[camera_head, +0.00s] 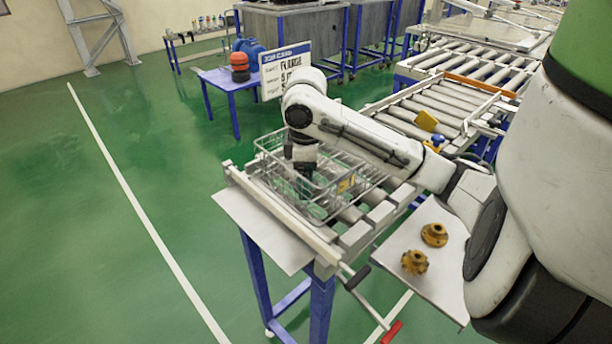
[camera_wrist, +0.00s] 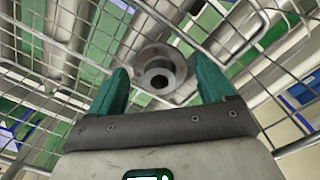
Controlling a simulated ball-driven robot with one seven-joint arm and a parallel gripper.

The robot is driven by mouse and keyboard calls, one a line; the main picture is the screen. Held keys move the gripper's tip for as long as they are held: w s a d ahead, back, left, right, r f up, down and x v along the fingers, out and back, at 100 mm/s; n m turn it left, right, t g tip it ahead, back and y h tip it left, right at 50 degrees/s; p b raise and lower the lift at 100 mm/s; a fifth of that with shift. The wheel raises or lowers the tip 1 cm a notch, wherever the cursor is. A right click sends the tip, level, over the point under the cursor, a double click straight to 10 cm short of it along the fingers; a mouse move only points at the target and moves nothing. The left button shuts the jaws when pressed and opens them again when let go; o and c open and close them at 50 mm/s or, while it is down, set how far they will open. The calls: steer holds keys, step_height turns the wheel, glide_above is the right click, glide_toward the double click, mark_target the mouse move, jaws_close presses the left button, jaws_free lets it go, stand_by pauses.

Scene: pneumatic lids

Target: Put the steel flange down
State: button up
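The steel flange (camera_wrist: 158,75) is a grey ring with a raised hub and a dark bore. In the wrist view it lies just beyond and between my gripper's (camera_wrist: 161,70) two teal fingers, with a gap on each side. My gripper is open and not closed on it. In the head view my gripper (camera_head: 304,188) points down inside a wire basket (camera_head: 346,184); the flange cannot be made out there. The basket's mesh surrounds the flange in the wrist view, and the flange appears to rest on the basket's bottom.
The basket stands on the end of a roller conveyor (camera_head: 438,108). Two brass-coloured gears (camera_head: 434,234) (camera_head: 414,262) lie on a pale plate at the right. A sign (camera_head: 284,68) and a blue table (camera_head: 229,80) stand behind. The green floor at left is clear.

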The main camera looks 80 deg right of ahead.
steer(key=shift+o, duration=0.5)
steer(key=shift+r, duration=0.15)
step_height(320, 180, up, 12)
steer(key=shift+p, duration=0.45)
